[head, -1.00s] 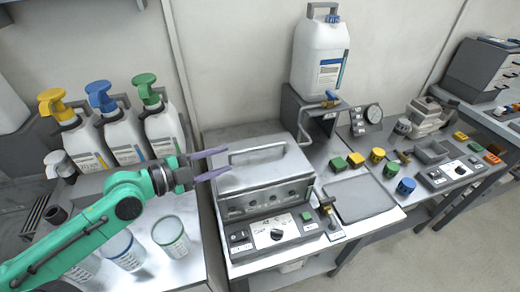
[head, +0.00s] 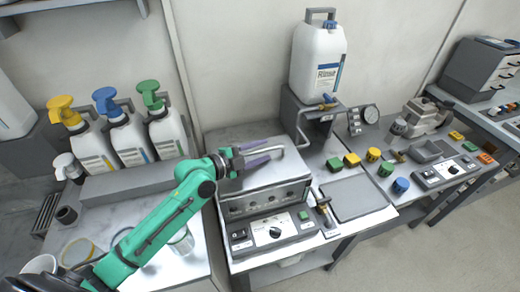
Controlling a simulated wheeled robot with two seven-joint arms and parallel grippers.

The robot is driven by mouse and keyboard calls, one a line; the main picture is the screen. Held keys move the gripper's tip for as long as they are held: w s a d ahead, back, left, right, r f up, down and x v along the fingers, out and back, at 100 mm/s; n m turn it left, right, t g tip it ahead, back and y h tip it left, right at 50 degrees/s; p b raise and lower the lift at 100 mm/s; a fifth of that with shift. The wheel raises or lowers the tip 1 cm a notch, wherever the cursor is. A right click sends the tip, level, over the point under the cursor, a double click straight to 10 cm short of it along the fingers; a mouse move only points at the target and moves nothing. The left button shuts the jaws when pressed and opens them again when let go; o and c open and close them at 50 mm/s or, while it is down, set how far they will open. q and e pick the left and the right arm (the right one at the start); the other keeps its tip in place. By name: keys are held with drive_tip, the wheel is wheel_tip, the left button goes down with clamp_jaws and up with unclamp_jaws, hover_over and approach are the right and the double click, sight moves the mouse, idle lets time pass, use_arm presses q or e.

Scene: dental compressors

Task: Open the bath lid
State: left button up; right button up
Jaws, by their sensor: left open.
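The bath is a silver metal box with a closed lid (head: 278,171) on the bench in the middle of the head view. My right gripper is not in view.
A control panel (head: 273,232) with a dial is on the bath's front. Pump bottles (head: 128,140) stand at the left, and a Rinse canister (head: 318,62) on a stand behind right. A flat grey plate (head: 352,198) and several coloured knobs lie to the right.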

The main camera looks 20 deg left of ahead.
use_arm(q)
clamp_jaws()
idle(1.3)
